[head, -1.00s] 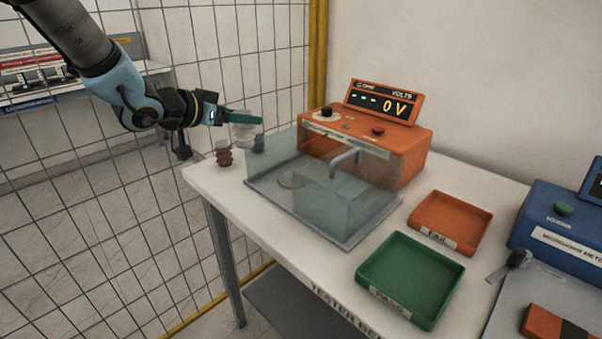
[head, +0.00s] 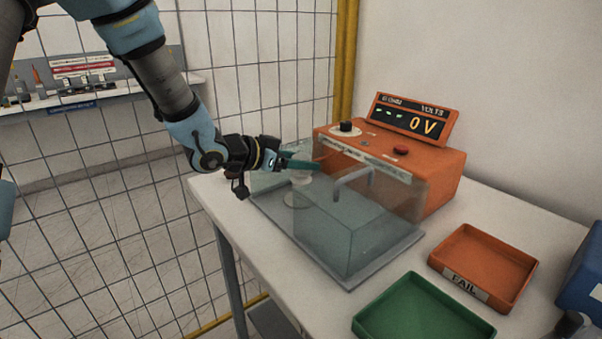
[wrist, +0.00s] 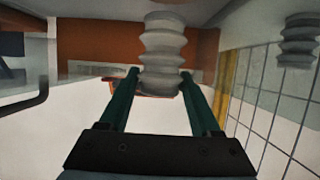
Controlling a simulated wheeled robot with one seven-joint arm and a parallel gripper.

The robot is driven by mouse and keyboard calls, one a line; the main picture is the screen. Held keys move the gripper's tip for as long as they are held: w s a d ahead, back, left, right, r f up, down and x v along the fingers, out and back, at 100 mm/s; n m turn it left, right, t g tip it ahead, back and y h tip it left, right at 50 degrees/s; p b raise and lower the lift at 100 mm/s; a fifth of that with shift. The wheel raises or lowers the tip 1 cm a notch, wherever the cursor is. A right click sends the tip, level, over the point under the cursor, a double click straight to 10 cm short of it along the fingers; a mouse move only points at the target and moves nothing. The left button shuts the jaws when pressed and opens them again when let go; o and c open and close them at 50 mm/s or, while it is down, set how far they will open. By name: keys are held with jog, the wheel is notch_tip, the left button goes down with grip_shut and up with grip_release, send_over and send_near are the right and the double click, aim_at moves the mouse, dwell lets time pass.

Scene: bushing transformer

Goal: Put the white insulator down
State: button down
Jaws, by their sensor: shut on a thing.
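The white insulator (head: 301,178) is a pale ribbed piece, hanging from my gripper (head: 303,164) in the head view. It is over the left part of the clear-walled test chamber (head: 350,235), above a round pad (head: 293,200) on its floor. I cannot tell whether its base touches the pad. In the wrist view the insulator (wrist: 163,50) sits between the two green fingers of my gripper (wrist: 161,76), which are shut on it. Clear panels partly veil the insulator in the head view.
The orange tester (head: 430,170) reads 0 V behind the chamber. A bent handle (head: 353,183) stands close right of my gripper. An orange FAIL tray (head: 483,262) and a green tray (head: 422,312) lie at the right. Another grey insulator (wrist: 299,38) shows in the wrist view.

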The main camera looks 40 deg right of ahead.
aim_at(292, 172)
jog(key=shift+f, duration=1.45)
jog(key=shift+f, duration=0.15)
jog(key=shift+c, duration=0.5)
grip_release()
